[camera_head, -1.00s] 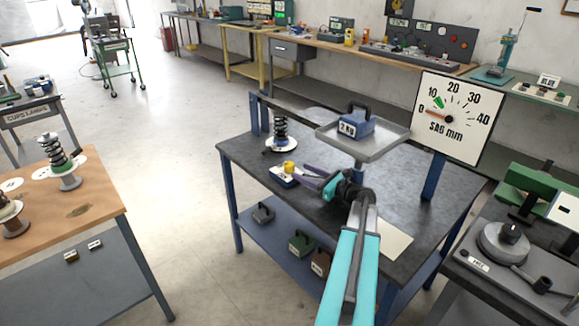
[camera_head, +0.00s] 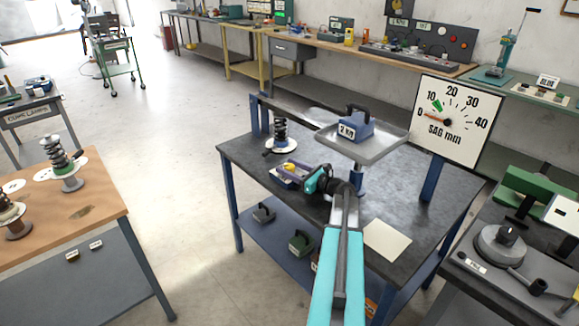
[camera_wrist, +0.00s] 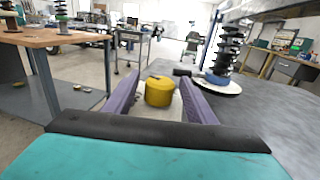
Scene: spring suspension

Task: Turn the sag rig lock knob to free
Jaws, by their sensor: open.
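The yellow lock knob (camera_head: 289,168) sits on a small block near the left edge of the sag rig's dark table (camera_head: 243,153). In the wrist view the knob (camera_wrist: 159,91) stands between the two purple fingers of my gripper (camera_wrist: 157,78). The gripper is open, with visible gaps on both sides of the knob. In the head view my gripper (camera_head: 290,174) reaches the knob from the right, and its fingers partly hide the block. The knob's lock or free marking cannot be read. The sag dial (camera_head: 445,118) has its red needle near 0.
A black coil spring (camera_head: 280,132) stands on a white disc just behind the knob; it is close on the right in the wrist view. A pale sheet (camera_head: 387,240) lies at the front right.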

